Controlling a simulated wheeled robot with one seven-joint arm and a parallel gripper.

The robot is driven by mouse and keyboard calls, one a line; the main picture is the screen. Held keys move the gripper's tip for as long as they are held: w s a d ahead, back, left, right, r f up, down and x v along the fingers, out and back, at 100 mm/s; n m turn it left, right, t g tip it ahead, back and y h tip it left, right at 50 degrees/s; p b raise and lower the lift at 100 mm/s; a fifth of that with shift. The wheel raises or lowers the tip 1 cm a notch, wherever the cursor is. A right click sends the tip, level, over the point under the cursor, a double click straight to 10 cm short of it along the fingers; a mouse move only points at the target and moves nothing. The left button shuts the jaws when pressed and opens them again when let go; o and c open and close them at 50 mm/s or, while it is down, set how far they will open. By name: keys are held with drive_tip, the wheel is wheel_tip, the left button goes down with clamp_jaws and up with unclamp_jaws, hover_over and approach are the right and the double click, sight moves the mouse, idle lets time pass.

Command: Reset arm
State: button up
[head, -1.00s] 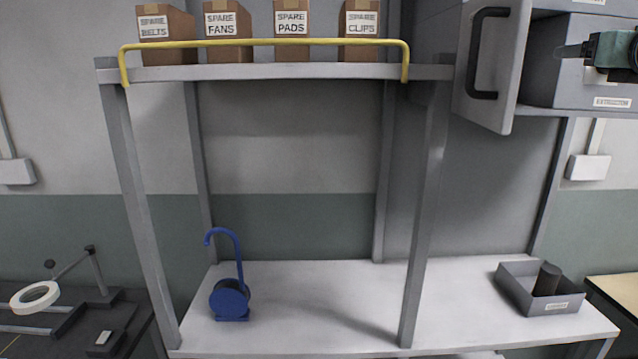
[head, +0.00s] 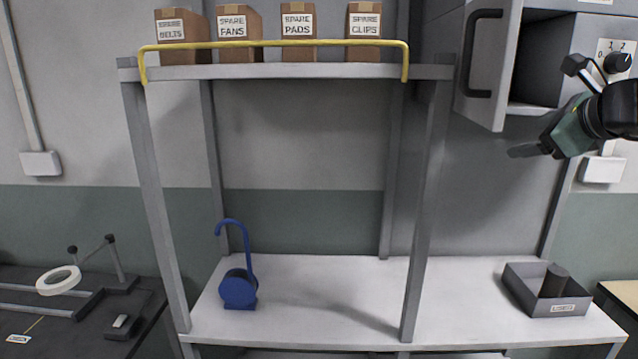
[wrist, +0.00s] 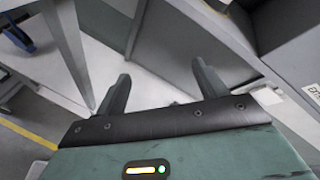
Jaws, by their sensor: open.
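My gripper (head: 528,150) is at the upper right in the head view, in front of the grey cabinet and above the right part of the workbench. In the wrist view my gripper (wrist: 160,90) shows two dark fingers spread apart with nothing between them. Its fingers are clear of the cabinet and the bench. The arm behind it runs out of the right edge of the head view.
The grey cabinet door (head: 487,65) hangs open beside my gripper. A grey bin (head: 520,290) with a dark cylinder (head: 553,280) stands on the workbench (head: 330,300). A blue hooked device (head: 239,289) stands at left. A yellow rail (head: 275,44) fronts several boxes on the shelf.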

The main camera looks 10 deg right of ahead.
drive_tip(key=s+a+f+n+g, duration=0.5)
drive_tip(key=a+f+n, duration=0.3)
drive_tip(key=f+n, duration=0.5)
drive_tip(key=s+a+f+n+g, duration=0.5)
drive_tip(key=a+f+n, duration=0.3)
drive_tip(key=f+n, duration=0.55)
drive_tip(key=s+a+f+n+g+y+b, duration=0.1)
drive_tip(key=s+a+f+n+g+b, duration=0.2)
drive_tip(key=s+a+n+b, duration=0.5)
drive_tip(key=s+a+n, duration=0.1)
drive_tip(key=s+a, duration=0.2)
drive_tip(key=a, duration=0.2)
drive_tip(key=s+a+f+n, duration=0.1)
drive_tip(key=s+a, duration=0.2)
drive_tip(key=a, duration=0.2)
drive_tip(key=shift+a+f, duration=0.2)
drive_tip(key=shift+a, duration=0.05)
